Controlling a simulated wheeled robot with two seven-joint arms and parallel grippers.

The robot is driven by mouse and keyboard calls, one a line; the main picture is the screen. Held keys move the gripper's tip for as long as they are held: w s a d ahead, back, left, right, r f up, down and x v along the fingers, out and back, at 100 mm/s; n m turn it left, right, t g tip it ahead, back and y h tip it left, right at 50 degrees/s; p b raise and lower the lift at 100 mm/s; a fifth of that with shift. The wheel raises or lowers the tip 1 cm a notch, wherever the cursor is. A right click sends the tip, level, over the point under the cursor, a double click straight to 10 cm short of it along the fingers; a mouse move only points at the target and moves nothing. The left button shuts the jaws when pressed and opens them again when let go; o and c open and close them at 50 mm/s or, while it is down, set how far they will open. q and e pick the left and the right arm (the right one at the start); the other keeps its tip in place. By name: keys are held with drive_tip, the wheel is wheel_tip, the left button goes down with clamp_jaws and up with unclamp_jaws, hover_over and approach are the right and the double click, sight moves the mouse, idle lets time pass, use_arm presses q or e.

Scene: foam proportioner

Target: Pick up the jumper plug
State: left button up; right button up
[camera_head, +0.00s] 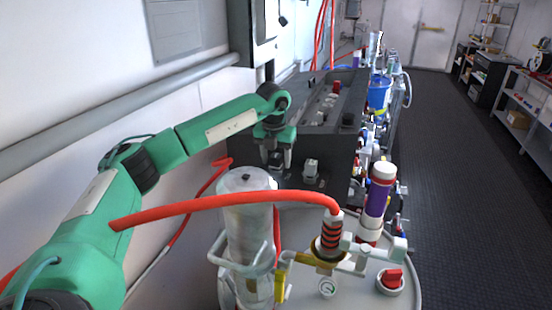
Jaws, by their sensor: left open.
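I cannot tell from this view which of these two small pieces is the jumper plug. My right gripper is not in view.
In front stand a clear cylinder (248,225), a red hose (220,201) and a purple-banded fitting (378,198) on a round white tank top (345,288). A blue bucket (379,92) is behind at the right. The dark floor (460,180) on the right is clear.

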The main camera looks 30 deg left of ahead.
sight(276, 155)
use_arm(q)
drive_tip(key=shift+c, duration=0.6)
drive_tip(key=c, duration=0.9)
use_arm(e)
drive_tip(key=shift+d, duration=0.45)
use_arm(q)
drive_tip(key=shift+r, duration=0.15)
drive_tip(key=shift+c, duration=0.2)
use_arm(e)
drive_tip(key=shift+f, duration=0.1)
